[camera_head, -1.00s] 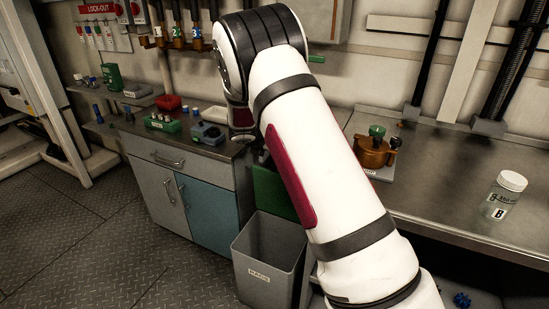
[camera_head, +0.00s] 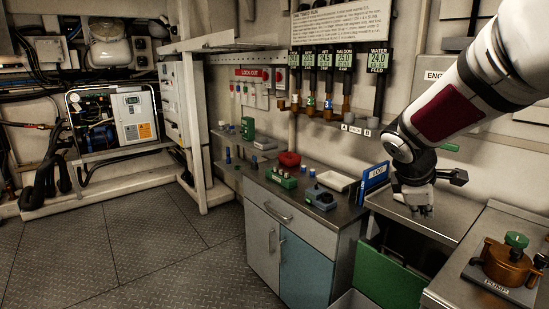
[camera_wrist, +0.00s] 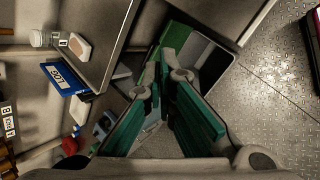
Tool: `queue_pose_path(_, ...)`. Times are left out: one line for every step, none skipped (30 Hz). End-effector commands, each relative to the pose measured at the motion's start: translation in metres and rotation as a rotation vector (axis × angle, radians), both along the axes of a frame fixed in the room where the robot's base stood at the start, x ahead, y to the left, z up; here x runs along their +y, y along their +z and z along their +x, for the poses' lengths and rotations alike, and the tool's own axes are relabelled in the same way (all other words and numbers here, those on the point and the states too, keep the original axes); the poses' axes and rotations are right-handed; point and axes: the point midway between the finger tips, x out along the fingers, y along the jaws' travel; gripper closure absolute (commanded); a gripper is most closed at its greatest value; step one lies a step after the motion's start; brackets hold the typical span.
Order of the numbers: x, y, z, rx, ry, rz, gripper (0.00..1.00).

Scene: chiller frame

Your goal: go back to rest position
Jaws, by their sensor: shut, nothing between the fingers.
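My gripper (camera_head: 421,211) hangs pointing down at the right in the head view, above the gap between the cabinet and the right-hand bench. It holds nothing. In the wrist view its green-padded fingers (camera_wrist: 163,92) are shut and empty, over the green bin and grey bin below. My white arm reaches in from the upper right. The gripper is apart from the blue log binder (camera_head: 374,180) to its left, which also shows in the wrist view (camera_wrist: 63,78).
A grey and blue cabinet (camera_head: 303,254) carries a red bowl (camera_head: 289,159), a green rack (camera_head: 281,179) and a white tray (camera_head: 334,181). A green bin (camera_head: 388,275) stands beside it. A brown pump (camera_head: 509,264) sits on the bench at right. The floor at left is clear.

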Motion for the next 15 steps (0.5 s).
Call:
queue_pose_path(0.007,0.016,-0.024,-0.038,-0.065,0.056,1.0)
queue_pose_path(0.011,0.022,-0.036,-0.057,-0.104,0.089,1.0)
queue_pose_path(0.016,0.03,-0.054,-0.08,-0.159,0.134,1.0)
queue_pose_path(0.02,0.035,-0.066,-0.098,-0.197,0.168,1.0)
queue_pose_path(0.025,0.04,-0.079,-0.113,-0.235,0.201,1.0)
queue_pose_path(0.032,0.045,-0.096,-0.133,-0.287,0.246,1.0)
queue_pose_path(0.036,0.049,-0.109,-0.148,-0.324,0.281,1.0)
queue_pose_path(0.041,0.053,-0.122,-0.161,-0.363,0.313,1.0)
queue_pose_path(0.048,0.057,-0.139,-0.179,-0.413,0.358,1.0)
queue_pose_path(0.053,0.06,-0.151,-0.191,-0.45,0.391,1.0)
queue_pose_path(0.059,0.062,-0.164,-0.202,-0.488,0.424,1.0)
queue_pose_path(0.066,0.065,-0.18,-0.215,-0.535,0.468,1.0)
queue_pose_path(0.072,0.066,-0.193,-0.225,-0.572,0.501,1.0)
queue_pose_path(0.077,0.068,-0.205,-0.234,-0.607,0.534,1.0)
queue_pose_path(0.085,0.069,-0.221,-0.244,-0.654,0.577,1.0)
